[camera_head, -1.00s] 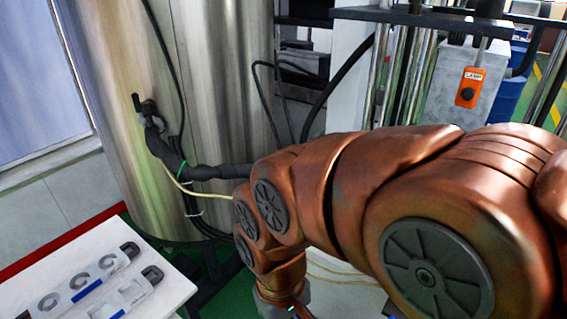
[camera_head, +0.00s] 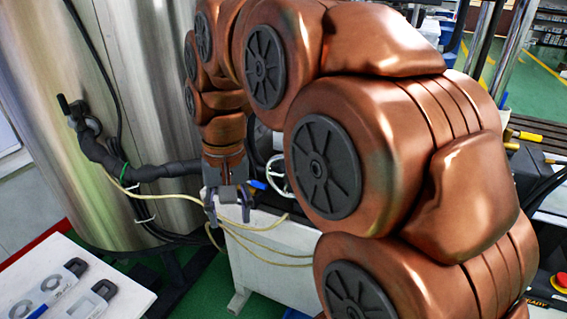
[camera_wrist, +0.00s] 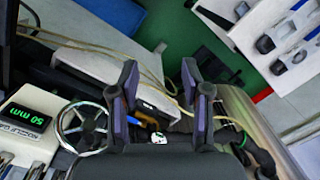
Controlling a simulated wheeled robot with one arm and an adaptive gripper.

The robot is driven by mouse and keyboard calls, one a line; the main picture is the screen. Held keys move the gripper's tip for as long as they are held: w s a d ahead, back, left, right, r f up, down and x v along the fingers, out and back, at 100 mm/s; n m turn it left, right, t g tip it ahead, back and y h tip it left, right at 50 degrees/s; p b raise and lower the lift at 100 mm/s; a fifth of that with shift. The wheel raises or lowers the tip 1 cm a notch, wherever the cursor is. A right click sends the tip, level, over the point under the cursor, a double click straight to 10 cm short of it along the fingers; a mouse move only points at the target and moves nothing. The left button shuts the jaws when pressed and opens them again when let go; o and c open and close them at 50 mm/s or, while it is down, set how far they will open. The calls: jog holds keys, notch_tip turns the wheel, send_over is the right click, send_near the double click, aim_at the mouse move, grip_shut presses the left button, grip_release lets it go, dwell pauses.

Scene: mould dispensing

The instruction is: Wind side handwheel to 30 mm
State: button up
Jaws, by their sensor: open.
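The side handwheel (camera_head: 280,178), a spoked metallic wheel, is partly hidden behind my arm and gripper in the head view. In the wrist view the handwheel (camera_wrist: 88,138) sits at the lower left, left of the fingers. Beside it a display (camera_wrist: 28,116) with green digits, upside down in this view, appears to read 50 mm. My gripper (camera_head: 228,212) points down, with its fingers apart and nothing between them. In the wrist view my gripper (camera_wrist: 160,85) shows both dark fingers spread, clear of the wheel.
A white table (camera_head: 130,288) with moulds stands at the lower left. A large steel tank (camera_head: 50,140) with hoses and cables is behind it. Yellowish cables (camera_head: 275,250) hang close to the fingers. A red button (camera_head: 560,280) is at the right edge.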

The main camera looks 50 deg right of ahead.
jog(key=w+d+r+m+t+b, duration=0.1)
jog(key=w+d+r+m, duration=0.25)
jog(key=d, duration=0.55)
notch_tip(320, 180, up, 4)
jog(key=m+t+b, duration=0.1)
jog(key=m+b, duration=0.1)
jog(key=m, duration=0.3)
send_over(283, 163)
jog(key=s, duration=0.1)
jog(key=shift+w+f+p, duration=0.2)
jog(key=shift+f+p, duration=0.25)
jog(key=shift+f, duration=1.5)
jog(key=shift+w+f+p, duration=0.2)
jog(key=shift+f+p, duration=0.25)
jog(key=shift+f, duration=1.45)
grip_shut()
